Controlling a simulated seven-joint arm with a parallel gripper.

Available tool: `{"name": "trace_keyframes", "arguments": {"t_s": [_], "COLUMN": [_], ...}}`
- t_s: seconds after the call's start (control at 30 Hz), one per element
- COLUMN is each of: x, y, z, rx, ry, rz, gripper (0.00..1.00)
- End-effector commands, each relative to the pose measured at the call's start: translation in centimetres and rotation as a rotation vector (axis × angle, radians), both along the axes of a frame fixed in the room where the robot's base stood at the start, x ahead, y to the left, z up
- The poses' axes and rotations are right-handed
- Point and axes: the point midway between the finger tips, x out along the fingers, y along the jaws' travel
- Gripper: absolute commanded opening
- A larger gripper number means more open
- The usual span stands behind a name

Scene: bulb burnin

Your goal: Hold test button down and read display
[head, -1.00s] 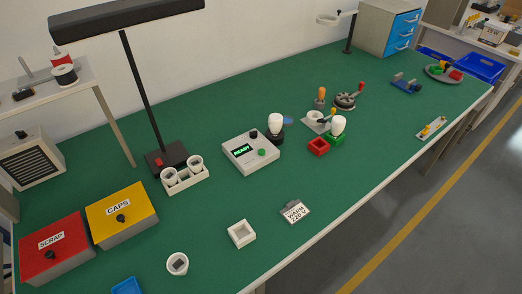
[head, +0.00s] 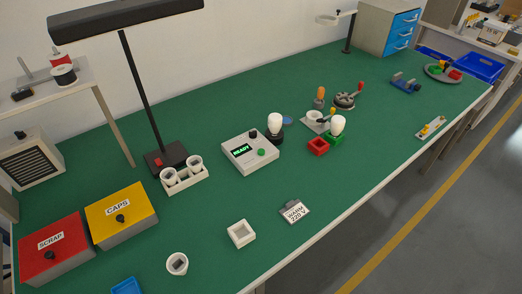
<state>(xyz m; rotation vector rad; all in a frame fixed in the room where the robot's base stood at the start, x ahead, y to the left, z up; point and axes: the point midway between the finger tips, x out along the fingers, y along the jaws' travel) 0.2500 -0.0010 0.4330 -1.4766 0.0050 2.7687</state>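The tester box (head: 250,153) is light grey and sits in the middle of the green bench. Its small display (head: 241,150) shows green text that reads READY. The green test button (head: 261,153) is on the top of the box at the right front. A dark knob (head: 253,134) is at its back right. A white bulb (head: 274,124) stands upright in a dark socket just behind and right of the box. A second white bulb (head: 337,125) stands in a green holder (head: 338,139). My gripper is not in view and nothing touches the button.
A black lamp post (head: 142,95) and its base stand left of the tester. A white rack (head: 184,180) with cups is beside it. A red holder (head: 318,147), a WARM 220 V card (head: 295,212) and a white square tray (head: 241,233) lie on the bench. The front right is clear.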

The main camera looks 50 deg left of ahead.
Motion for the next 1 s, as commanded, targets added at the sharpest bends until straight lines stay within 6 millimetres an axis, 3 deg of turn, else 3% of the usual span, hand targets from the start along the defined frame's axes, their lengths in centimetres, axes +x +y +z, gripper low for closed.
{"name": "trace_keyframes", "arguments": {"t_s": [0.1, 1.0], "x": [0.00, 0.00], "y": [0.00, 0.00], "z": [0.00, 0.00], "rx": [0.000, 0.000], "ry": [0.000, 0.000], "rz": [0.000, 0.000], "gripper": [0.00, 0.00]}}
